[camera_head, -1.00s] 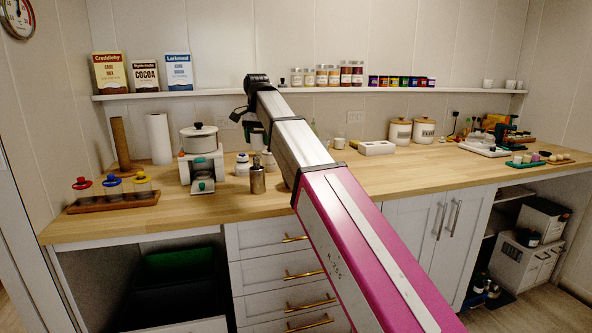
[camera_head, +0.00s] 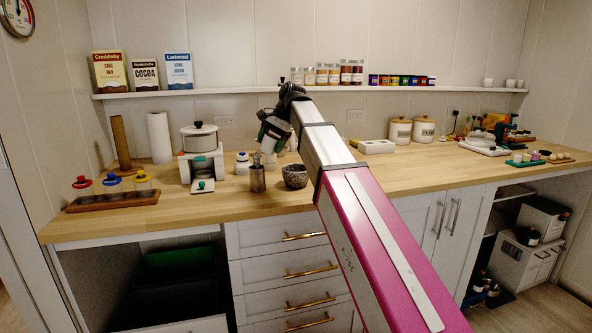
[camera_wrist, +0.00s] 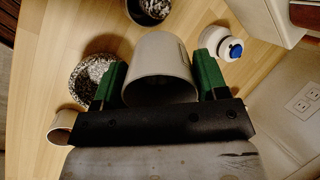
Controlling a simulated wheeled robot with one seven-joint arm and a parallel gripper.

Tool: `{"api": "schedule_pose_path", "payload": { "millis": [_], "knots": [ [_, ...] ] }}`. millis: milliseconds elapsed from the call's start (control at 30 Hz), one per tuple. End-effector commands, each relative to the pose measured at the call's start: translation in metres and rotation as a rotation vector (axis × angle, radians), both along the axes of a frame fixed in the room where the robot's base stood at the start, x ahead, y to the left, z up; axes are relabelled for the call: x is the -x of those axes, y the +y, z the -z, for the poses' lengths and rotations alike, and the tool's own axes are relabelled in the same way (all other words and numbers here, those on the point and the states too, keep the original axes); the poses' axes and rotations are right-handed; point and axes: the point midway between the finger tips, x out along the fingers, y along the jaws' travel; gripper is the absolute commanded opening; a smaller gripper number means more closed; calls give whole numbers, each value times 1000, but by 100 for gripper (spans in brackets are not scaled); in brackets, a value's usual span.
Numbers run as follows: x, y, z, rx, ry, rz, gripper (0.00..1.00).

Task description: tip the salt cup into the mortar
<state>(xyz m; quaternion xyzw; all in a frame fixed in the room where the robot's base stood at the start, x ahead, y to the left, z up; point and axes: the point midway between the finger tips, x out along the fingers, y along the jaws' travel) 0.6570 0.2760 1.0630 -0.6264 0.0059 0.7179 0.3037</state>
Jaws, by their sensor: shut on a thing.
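My gripper (camera_wrist: 158,82) has green fingers and is shut on a light grey cup (camera_wrist: 160,60), the salt cup by its place in the grip. In the head view my gripper (camera_head: 272,136) is above the counter, up and left of the mortar. The mortar (camera_head: 294,177) is a dark speckled stone bowl on the counter. In the wrist view the mortar (camera_wrist: 92,72) lies left of the held cup, partly behind the left finger. The cup's opening looks dark; I cannot tell the salt inside or its exact tilt.
A metal canister (camera_head: 257,180) holding a pestle stands left of the mortar. A white bottle with a blue cap (camera_wrist: 234,50) is beside the cup in the wrist view. Another small cup (camera_wrist: 62,124) is at lower left there. A white scale-like stand (camera_head: 203,165) is farther left.

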Motion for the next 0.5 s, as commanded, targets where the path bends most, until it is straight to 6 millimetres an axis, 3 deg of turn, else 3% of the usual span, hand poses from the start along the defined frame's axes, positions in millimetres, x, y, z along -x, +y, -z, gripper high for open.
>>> {"api": "schedule_pose_path", "payload": {
  "millis": [300,500],
  "knots": [
    [0,-22,36,-207,17,4,40],
    [-2,-25,31,-307,21,1,40]
  ]
}}
